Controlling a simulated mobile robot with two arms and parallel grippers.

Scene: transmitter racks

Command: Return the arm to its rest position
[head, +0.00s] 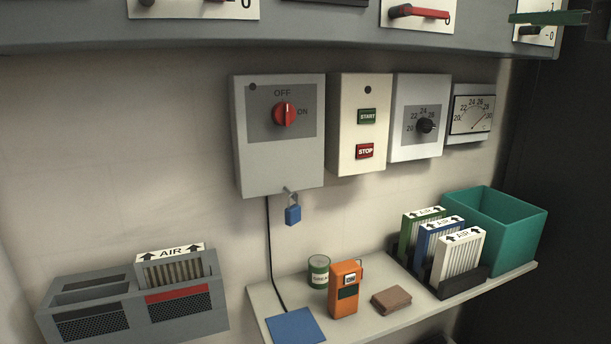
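Neither of my grippers can be made out in the head view, and no arm of mine clearly shows. A green bar (548,18) sticks out in front of a white switch plate at the top right edge. It is cut off by the frame, and I cannot tell what it belongs to.
A grey box with a red OFF/ON knob (284,114) hangs on the wall, with a blue padlock (293,214) below. The shelf (392,319) holds an orange meter (345,290), a brown block (391,300), air filters and a teal bin (520,237). A grey filter housing (60,305) is at left.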

